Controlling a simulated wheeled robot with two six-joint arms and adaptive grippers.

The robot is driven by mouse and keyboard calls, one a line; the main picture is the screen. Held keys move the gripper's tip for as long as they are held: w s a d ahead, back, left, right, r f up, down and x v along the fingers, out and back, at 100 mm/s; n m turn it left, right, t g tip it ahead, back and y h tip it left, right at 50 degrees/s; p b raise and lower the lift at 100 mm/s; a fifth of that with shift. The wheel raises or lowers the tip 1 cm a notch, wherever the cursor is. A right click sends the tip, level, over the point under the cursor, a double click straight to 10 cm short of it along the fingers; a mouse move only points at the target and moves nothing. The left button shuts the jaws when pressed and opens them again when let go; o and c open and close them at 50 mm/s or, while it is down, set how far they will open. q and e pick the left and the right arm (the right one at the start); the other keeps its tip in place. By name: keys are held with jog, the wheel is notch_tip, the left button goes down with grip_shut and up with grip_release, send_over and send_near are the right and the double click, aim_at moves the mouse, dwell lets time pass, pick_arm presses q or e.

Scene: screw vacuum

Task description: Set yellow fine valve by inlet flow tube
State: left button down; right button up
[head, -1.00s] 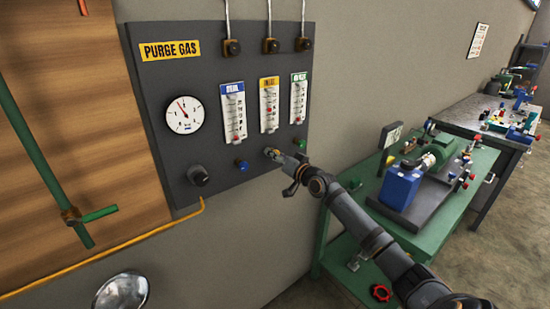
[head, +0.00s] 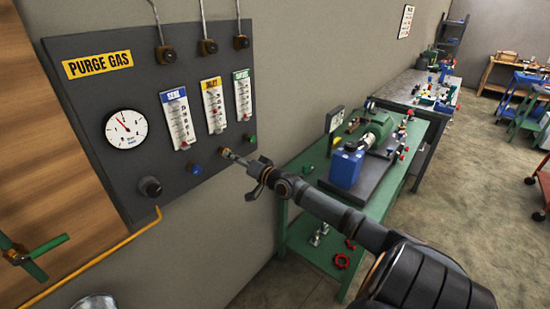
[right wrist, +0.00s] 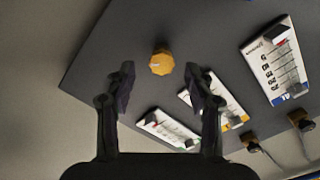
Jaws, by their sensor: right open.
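The yellow fine valve (right wrist: 162,62) is a ribbed knob on the dark panel. In the right wrist view it lies just beyond and between the two fingertips, with no contact visible. In the head view it is largely hidden by my right gripper (head: 243,165), which points at the panel's lower right. The right gripper (right wrist: 162,82) is open and empty. The inlet flow tube (head: 213,103) has a yellow label and a red float low in its scale; it also shows partly behind a finger in the right wrist view (right wrist: 232,108). My left gripper is out of view.
The dark panel (head: 90,85) also holds a round gauge (head: 126,129), a blue-labelled tube (head: 177,115), a green-labelled tube (head: 242,92), a blue knob (head: 196,169), a green knob (head: 250,139) and a black knob (head: 150,187). A green bench (head: 402,160) stands right of the panel.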

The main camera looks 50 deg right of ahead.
pick_arm(q)
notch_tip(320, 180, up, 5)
jog(key=p, duration=0.3)
pick_arm(e)
jog(key=s+r, duration=0.1)
jog(key=s, duration=0.3)
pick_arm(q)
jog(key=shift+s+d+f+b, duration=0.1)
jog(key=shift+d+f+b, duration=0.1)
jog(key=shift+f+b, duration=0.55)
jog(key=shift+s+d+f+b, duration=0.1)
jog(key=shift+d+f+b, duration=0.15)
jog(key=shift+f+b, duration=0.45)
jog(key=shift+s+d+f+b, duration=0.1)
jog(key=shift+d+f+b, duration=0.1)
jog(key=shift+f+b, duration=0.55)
pick_arm(e)
jog(key=s+d+f+g+h, duration=0.1)
jog(key=s+d+f, duration=0.3)
jog(key=f, duration=0.8)
jog(key=s+d+f+n+g+h, duration=0.1)
jog(key=s+d+f+g+h, duration=0.1)
jog(key=f, duration=1)
jog(key=shift+s+d+f+g, duration=0.45)
jog(key=shift+s+d, duration=0.45)
jog(key=shift+s, duration=0.25)
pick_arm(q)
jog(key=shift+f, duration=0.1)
